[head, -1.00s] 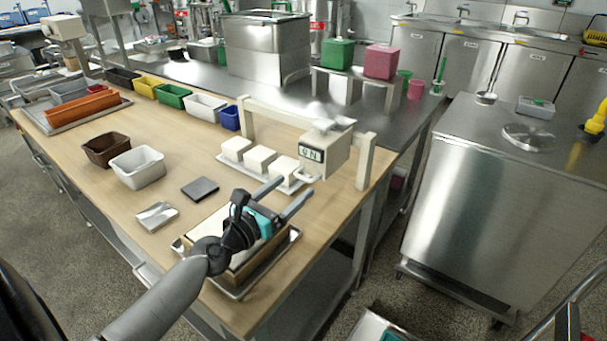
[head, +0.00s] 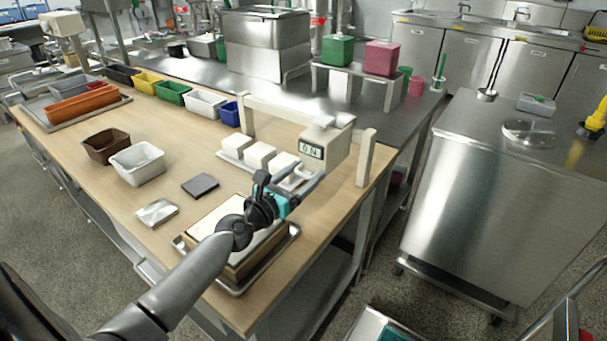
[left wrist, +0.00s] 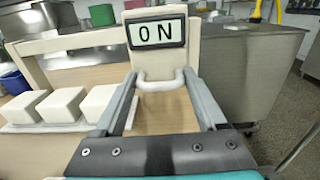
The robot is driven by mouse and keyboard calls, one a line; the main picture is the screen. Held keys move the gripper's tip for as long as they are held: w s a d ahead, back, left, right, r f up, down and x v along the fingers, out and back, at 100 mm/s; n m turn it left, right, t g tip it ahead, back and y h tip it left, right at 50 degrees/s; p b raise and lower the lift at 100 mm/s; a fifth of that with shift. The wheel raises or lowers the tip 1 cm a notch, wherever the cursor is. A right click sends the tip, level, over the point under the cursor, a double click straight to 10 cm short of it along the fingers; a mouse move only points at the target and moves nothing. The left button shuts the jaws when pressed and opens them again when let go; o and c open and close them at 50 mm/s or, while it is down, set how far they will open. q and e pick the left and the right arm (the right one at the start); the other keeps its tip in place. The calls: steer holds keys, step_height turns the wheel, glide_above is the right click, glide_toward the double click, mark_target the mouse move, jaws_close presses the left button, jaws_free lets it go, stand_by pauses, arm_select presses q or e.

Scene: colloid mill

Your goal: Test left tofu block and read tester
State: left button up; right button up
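The tester (head: 327,138) is a beige box on a beige rail over the table. Its display reads "0 N" in the left wrist view (left wrist: 156,34). A white loop handle (left wrist: 160,80) sticks out below the display. Three white tofu blocks stand in a row on a white tray; the left block (head: 236,146) is farthest from the tester, and it also shows in the left wrist view (left wrist: 20,107). My left gripper (left wrist: 160,85) is open, its fingers apart on either side of the handle. Contact with the handle cannot be told. My right gripper is not in view.
A wooden-sided box on a metal tray (head: 238,288) lies below my left arm. A dark square pad (head: 200,186), a small metal tray (head: 157,212), and white (head: 138,165) and brown (head: 106,147) bins lie to the left. The rail's right post (head: 366,158) stands close by.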

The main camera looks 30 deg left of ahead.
arm_select(q)
steer(key=shift+d, duration=0.15)
jaws_close()
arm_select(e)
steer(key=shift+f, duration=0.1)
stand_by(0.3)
